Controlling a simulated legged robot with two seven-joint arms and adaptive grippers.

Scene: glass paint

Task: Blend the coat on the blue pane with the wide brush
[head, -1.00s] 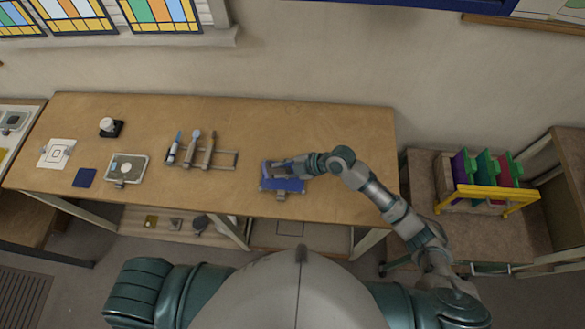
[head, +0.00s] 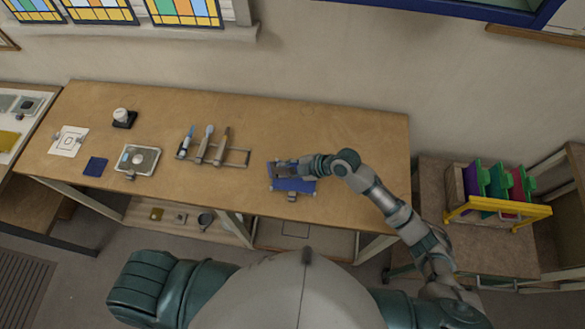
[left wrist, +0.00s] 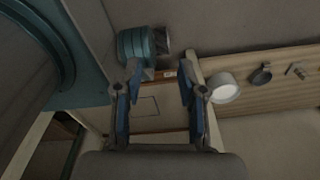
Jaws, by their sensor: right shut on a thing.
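The blue pane (head: 296,186) lies flat near the table's front edge, right of the middle, with small clips at its edges. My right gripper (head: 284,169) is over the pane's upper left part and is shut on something. The held thing is mostly hidden by the gripper, so I cannot tell if it is the wide brush or whether it touches the pane. My left gripper (left wrist: 157,95) shows in the left wrist view, its two fingers apart and nothing between them, low beside the table.
A rack (head: 235,157) holds several upright-looking tools. A palette tray (head: 137,160), a dark blue square (head: 95,167), a white sheet (head: 69,141) and a black-based jar (head: 123,118) lie to the left. The table right of the pane is clear.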

